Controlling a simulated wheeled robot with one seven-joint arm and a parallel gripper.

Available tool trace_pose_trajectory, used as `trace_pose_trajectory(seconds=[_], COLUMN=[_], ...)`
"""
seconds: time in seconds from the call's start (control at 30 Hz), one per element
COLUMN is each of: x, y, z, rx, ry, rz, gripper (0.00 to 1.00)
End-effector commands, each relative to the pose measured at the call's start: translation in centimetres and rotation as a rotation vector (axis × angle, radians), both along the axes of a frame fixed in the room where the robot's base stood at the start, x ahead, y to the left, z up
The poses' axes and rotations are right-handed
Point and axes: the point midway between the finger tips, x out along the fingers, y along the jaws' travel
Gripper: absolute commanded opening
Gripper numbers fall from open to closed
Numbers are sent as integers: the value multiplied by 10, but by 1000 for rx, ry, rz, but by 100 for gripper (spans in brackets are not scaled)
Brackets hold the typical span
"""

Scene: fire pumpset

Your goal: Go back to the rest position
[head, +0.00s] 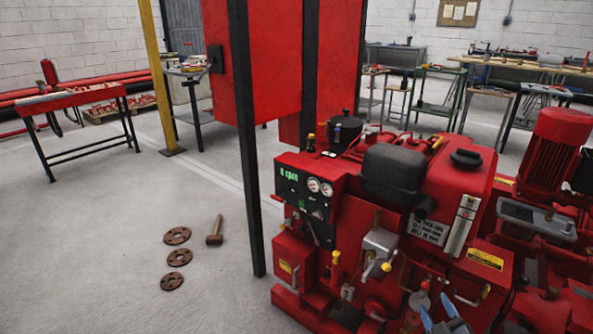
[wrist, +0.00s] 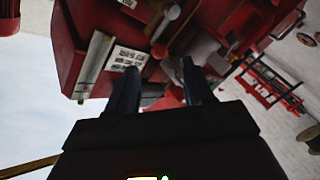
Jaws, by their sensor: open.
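My gripper (wrist: 162,82) shows in the wrist view as two dark fingers standing apart, with nothing between them that I can see as held. Beyond the fingertips is the red pumpset (wrist: 85,30), with a white label plate (wrist: 128,58) near the left finger. I cannot tell how far the fingertips are from it. In the head view the red pumpset (head: 455,190) fills the right side, with a panel of gauges (head: 314,186) and a green lit display.
A dark post (head: 247,150) and red panels (head: 285,60) stand left of the pumpset. Round brown flanges (head: 177,236) and a mallet (head: 214,232) lie on the floor. A red table (head: 75,97) is at far left. The left floor is mostly clear.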

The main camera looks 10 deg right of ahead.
Motion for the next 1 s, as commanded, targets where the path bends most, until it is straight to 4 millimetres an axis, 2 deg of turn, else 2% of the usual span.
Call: trace_pose_trajectory(seconds=[0.17,0.27,0.47,0.6,0.77,1.0], x=[-25,-58,-135,-188,-245,-320], y=[24,52,109,140,169,199], z=[4,11,40,71,115,198], rx=[38,89,216,308,414,578], ry=[-2,-5,-12,-11,-3,24], rz=[13,26,56,74,93,115], gripper=[52,52,52,52,52,52])
